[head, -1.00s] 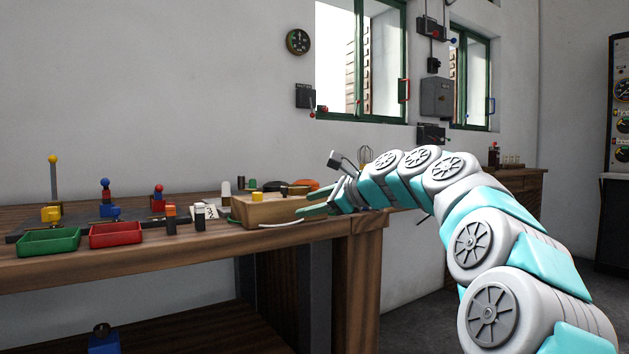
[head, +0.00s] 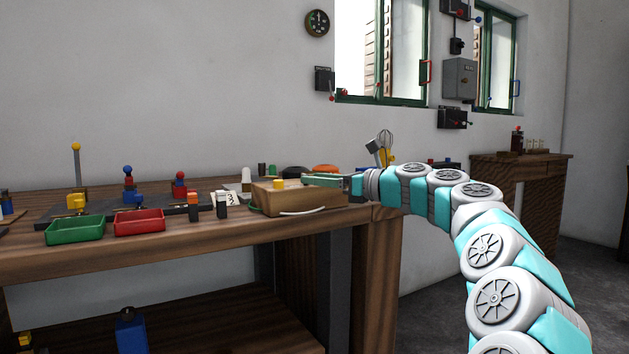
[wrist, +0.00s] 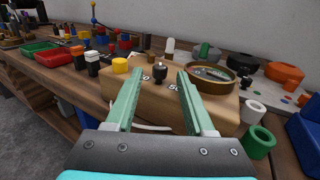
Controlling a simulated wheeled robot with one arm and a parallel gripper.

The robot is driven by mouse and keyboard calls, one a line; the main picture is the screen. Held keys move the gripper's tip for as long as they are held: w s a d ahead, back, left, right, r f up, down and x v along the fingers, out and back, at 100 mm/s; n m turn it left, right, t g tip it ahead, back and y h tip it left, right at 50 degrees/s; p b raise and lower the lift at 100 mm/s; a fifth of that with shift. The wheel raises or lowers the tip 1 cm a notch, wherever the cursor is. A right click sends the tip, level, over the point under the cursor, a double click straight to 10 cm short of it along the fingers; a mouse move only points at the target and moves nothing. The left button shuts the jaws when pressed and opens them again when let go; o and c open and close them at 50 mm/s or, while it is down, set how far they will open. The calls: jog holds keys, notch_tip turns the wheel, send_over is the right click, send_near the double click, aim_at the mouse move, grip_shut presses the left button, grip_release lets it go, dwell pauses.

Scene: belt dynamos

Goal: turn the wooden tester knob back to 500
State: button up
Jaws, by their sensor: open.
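The wooden tester (head: 285,201) is a light wooden box at the front right of the bench. It also fills the middle of the wrist view (wrist: 222,106). Its small black knob (wrist: 158,71) stands on the top face, with printed marks beside it that I cannot fully read. A yellow button (wrist: 120,65) and a round dial (wrist: 212,75) are on the same top. My gripper (wrist: 160,75) is open, its green fingers above the box, one on each side of the knob in the picture, holding nothing. In the head view my gripper (head: 312,179) hides the knob.
A green tray (head: 75,231) and a red tray (head: 139,223) stand at the left. Black, orange and white parts stand behind and right of the tester, with a green ring (wrist: 258,142) and a blue bin (wrist: 303,135) close by. A pale cable curves along the tester's front.

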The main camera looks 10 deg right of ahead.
jog(key=shift+w+a, duration=0.45)
jog(key=shift+a, duration=0.05)
jog(key=shift+c, duration=0.4)
grip_shut()
